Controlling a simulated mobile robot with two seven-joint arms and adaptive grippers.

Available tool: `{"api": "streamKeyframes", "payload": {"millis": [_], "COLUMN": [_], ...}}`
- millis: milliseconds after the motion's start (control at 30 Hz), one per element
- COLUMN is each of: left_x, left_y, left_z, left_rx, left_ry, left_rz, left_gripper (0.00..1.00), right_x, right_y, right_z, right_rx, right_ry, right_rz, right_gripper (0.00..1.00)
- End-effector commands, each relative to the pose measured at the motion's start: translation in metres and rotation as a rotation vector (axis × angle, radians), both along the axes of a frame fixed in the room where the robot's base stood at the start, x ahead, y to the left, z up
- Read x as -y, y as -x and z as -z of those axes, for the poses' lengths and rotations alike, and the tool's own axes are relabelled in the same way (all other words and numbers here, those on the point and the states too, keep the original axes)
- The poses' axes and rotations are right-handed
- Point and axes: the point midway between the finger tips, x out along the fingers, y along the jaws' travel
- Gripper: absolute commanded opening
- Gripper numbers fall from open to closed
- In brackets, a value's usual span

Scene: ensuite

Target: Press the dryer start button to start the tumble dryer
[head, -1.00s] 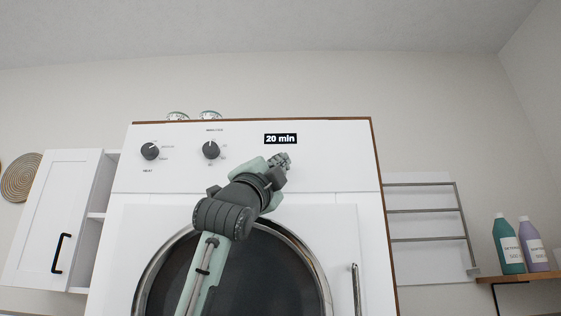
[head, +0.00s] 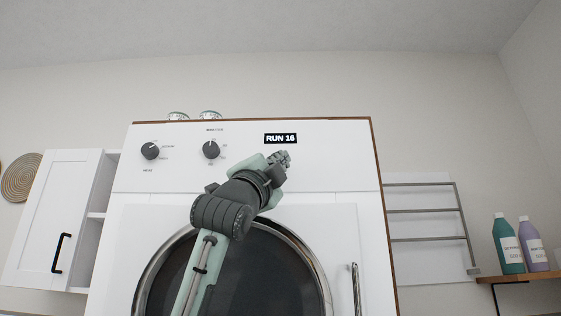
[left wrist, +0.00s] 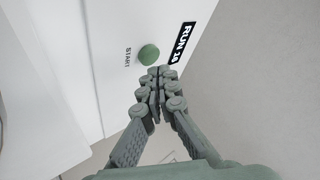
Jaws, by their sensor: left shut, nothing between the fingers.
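The white tumble dryer (head: 335,170) stands in front of me, with a round dark door. Its display (head: 280,138) reads "RUN 16"; the display (left wrist: 182,43) also shows in the left wrist view. The green start button (left wrist: 149,54), labelled START, is on the panel beside the display; in the head view my gripper hides it. My left gripper (head: 283,158) is shut and empty, at the panel just below the display. In the left wrist view its fingertips (left wrist: 158,72) are right by the button; I cannot tell whether they touch it. My right gripper is not in view.
Two dark knobs (head: 150,151) (head: 211,149) are on the panel's left. A white cabinet (head: 52,215) stands at the left. A towel rail (head: 425,211) and a shelf with teal (head: 508,246) and purple (head: 533,246) bottles are at the right.

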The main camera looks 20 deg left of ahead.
Motion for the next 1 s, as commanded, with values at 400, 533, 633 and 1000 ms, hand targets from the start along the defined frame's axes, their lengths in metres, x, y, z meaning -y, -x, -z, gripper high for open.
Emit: {"api": "streamKeyframes", "payload": {"millis": [400, 533, 633, 1000], "left_x": [0.007, 0.010, 0.013, 0.016], "left_y": [0.023, 0.036, 0.046, 0.058], "left_z": [0.001, 0.000, 0.000, 0.000], "left_rx": [0.002, 0.003, 0.003, 0.000], "left_ry": [-0.002, -0.001, -0.001, 0.000], "left_rz": [-0.001, 0.000, 0.000, -0.001], "left_gripper": [0.00, 0.00, 0.00, 0.00], "right_x": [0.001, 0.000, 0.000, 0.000], "right_y": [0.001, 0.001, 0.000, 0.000], "right_z": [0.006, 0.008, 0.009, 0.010], "right_rx": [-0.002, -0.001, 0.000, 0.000], "right_ry": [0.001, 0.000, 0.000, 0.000], "right_rz": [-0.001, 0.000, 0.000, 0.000], "right_gripper": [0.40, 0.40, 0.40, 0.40]}}
